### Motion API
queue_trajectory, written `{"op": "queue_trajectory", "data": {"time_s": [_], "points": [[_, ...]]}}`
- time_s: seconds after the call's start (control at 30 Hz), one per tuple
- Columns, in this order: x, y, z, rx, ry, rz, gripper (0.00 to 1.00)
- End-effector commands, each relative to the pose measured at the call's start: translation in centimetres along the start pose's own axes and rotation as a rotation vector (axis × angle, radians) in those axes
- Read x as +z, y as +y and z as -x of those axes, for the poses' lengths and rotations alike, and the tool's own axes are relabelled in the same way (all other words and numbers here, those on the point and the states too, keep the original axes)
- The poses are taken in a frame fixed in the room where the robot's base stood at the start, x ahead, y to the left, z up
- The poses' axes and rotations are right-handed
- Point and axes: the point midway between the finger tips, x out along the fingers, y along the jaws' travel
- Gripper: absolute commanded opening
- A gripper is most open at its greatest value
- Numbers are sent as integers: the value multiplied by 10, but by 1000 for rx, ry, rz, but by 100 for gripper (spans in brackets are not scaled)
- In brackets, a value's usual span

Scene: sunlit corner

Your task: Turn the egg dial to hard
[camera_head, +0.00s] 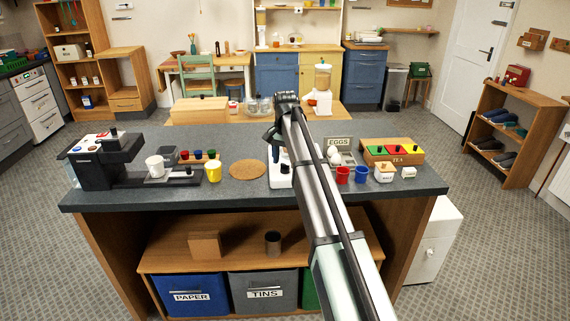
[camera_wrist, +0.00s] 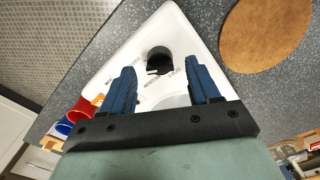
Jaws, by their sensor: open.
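The egg cooker is a white body (camera_wrist: 178,28) with a black round dial (camera_wrist: 159,60) and small printed markings around it, too small to read. In the wrist view the dial lies between and just beyond my blue fingertips, with a gap on both sides. My gripper (camera_wrist: 161,76) is open and empty. In the head view the white cooker (camera_head: 275,181) sits on the dark counter, partly hidden behind my arm. The dial's setting cannot be read.
A cork mat (camera_head: 247,169) lies left of the cooker. An EGGS tray (camera_head: 348,158), red cup (camera_head: 342,175) and blue cup (camera_head: 362,174) stand to its right. A yellow cup (camera_head: 213,171) and coffee machine (camera_head: 97,165) are further left. The counter's front strip is clear.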

Motion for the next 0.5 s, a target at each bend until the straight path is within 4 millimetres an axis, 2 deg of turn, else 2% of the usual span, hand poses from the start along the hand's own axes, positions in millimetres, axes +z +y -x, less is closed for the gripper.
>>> {"op": "queue_trajectory", "data": {"time_s": [0.3, 0.5], "points": [[-1, -1, 65, -1, 2, 0, 61], [-1, -1, 96, -1, 1, 0, 61]]}}
